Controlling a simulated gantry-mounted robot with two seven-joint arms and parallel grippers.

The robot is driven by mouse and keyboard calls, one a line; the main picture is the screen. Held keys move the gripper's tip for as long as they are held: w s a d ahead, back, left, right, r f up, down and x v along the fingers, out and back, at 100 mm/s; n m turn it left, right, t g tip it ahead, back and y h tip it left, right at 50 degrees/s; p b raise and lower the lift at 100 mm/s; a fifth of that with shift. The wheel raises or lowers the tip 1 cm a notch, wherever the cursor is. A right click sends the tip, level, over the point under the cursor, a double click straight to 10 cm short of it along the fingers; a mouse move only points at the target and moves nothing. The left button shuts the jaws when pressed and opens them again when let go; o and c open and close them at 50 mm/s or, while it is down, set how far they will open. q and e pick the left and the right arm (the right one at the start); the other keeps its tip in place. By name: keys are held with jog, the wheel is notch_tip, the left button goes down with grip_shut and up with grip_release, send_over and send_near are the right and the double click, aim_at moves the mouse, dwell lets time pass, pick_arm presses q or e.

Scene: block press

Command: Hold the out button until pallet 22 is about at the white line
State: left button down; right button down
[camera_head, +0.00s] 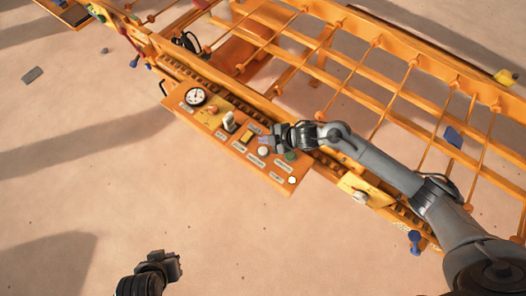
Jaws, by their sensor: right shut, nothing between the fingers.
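An orange control panel (215,128) in the middle carries a round gauge (195,96), a pale lever (229,121), a yellow switch (247,137), a white round button (264,151) and a green button (291,155). The labels are too small to read, so I cannot tell which is the out button. My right gripper (274,139) is shut and empty over the panel's upper right part; whether it touches a button I cannot tell. My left gripper (174,266) is low at the bottom, away from the panel; its fingers are unclear. I cannot make out pallet 22 or the white line.
An orange frame with rails and crossbars (385,55) runs behind the panel from upper left to right. A blue piece (453,137) and a yellow piece (505,77) are on its right side. The sandy floor (90,150) at left is mostly clear, with a small grey block (32,75).

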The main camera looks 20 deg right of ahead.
jog(key=b, duration=0.4)
send_over(265, 152)
notch_tip(265, 152, down, 4)
jog(key=shift+w+f, duration=0.1)
jog(key=shift+f, duration=0.15)
jog(key=shift+f+b, duration=0.3)
jog(key=shift+f, duration=0.6)
dwell(0.8)
jog(key=shift+f, duration=0.4)
